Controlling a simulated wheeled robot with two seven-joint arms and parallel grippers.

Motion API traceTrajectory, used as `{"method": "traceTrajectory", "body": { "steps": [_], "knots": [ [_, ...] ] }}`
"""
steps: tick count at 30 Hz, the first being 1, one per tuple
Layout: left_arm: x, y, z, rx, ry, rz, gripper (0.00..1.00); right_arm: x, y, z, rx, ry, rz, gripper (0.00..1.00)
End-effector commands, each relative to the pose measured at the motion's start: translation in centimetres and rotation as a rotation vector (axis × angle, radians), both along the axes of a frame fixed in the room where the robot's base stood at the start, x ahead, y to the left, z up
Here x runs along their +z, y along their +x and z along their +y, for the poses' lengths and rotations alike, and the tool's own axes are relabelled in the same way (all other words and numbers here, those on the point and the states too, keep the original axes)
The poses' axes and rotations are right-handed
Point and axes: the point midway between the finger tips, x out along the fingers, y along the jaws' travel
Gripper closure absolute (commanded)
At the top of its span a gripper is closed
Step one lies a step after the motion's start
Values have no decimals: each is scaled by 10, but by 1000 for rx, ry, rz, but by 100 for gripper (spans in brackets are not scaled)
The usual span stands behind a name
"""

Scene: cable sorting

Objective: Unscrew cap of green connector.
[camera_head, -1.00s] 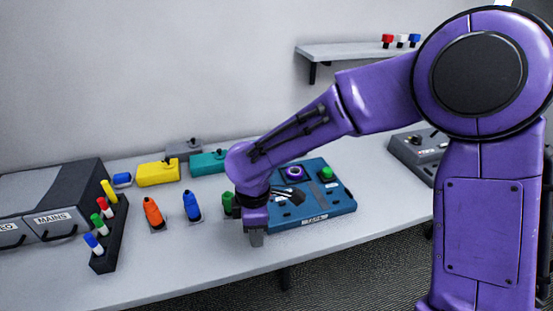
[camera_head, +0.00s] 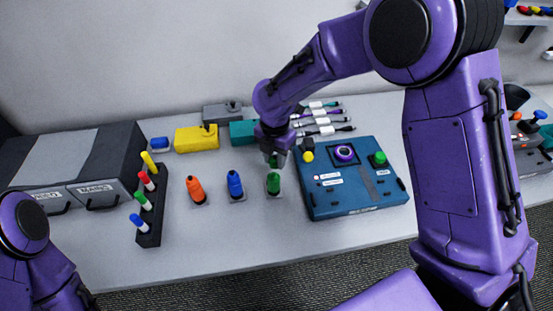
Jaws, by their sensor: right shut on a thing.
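The green connector (camera_head: 273,184) stands upright on a small grey base on the table, left of the blue control box. My right gripper (camera_head: 275,160) points down just above it. It is shut on a small green piece, apparently the connector's cap (camera_head: 273,161), largely hidden between the fingers. A narrow gap seems to separate this piece from the connector below. Part of my left arm shows at the lower left, but its gripper is out of the picture.
Blue (camera_head: 235,184) and orange (camera_head: 195,189) connectors stand to the left. A dark rack (camera_head: 149,225) holds several coloured markers. The blue control box (camera_head: 335,205) stands close on the right, with cables (camera_head: 325,130) behind it. The table front is clear.

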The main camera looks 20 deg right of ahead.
Motion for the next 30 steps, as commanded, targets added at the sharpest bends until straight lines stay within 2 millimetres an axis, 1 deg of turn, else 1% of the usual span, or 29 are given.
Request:
{"method": "traceTrajectory", "body": {
  "steps": [3, 8, 10, 12, 15, 27, 28, 29, 30],
  "knots": [
    [6, 0, 0, 0, 0, 0, 29, -18, 14, -4, -2, 0, 2, 100],
    [9, 0, 0, 0, 0, 0, 29, -33, 27, -8, -3, 0, 0, 100],
    [13, 0, 0, 0, 0, 0, 29, -42, 32, -10, -4, 0, 2, 100],
    [23, 0, 0, 0, -1, 1, 29, -53, 31, -10, -3, -2, 3, 100],
    [27, 0, 0, 0, 0, 0, 29, -67, 31, -9, -4, 0, 2, 100],
    [22, 0, 0, 0, 0, 0, 29, -76, 31, -9, -4, 1, -1, 100],
    [23, 0, 0, 0, 0, 0, 29, -74, 31, -9, -4, 1, -2, 58],
    [23, 0, 0, 0, 0, 0, 29, -74, 31, -9, -4, 1, -1, 48],
    [23, 0, 0, 0, 0, 0, 29, -74, 31, -9, -4, 1, -1, 42]
  ]
}}
